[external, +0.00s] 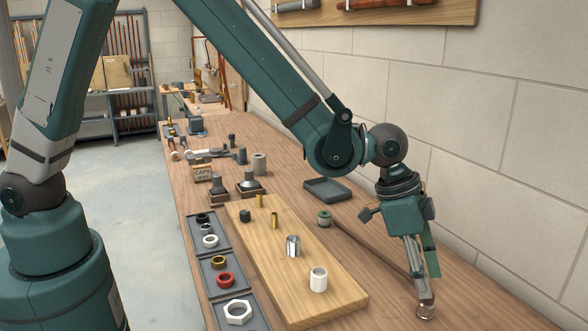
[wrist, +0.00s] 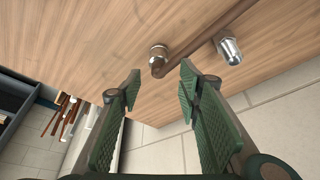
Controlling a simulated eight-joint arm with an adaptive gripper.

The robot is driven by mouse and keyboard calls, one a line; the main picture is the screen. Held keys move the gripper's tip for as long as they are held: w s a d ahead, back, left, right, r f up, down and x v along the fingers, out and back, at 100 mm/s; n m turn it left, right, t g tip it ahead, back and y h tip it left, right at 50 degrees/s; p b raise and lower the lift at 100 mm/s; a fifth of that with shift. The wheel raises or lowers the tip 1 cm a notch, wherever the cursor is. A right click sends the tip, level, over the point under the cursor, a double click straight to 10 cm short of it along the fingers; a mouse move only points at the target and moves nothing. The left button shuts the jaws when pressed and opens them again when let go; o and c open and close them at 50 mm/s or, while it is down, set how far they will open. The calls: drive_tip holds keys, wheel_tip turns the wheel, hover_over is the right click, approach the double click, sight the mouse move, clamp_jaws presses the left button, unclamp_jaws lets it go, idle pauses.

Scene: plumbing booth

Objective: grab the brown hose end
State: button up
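The brown hose (wrist: 207,38) runs diagonally across the wooden bench in the wrist view. Its near end (wrist: 157,67) lies close to a round metal fitting (wrist: 158,52); I cannot tell whether they are joined. In the external view the hose (external: 375,248) runs along the bench toward my gripper (external: 424,285). My gripper points down there, close above a metal piece (external: 425,308) near the hose end. In the wrist view my gripper (wrist: 159,84) has its two green padded fingers apart and nothing between them. The hose end shows just beyond the fingertips, roughly centred on the gap.
A silver domed fitting (wrist: 229,50) stands beside the hose. A wooden board (external: 330,297) with metal and white fittings and a grey tray of rings (external: 255,325) lie to the left. A block wall (external: 500,150) rises to the right.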

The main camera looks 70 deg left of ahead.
sight(427, 305)
drive_tip(key=shift+x, duration=2.6)
drive_tip(key=shift+d, duration=0.15)
drive_tip(key=shift+c, duration=0.6)
drive_tip(key=c, duration=0.7)
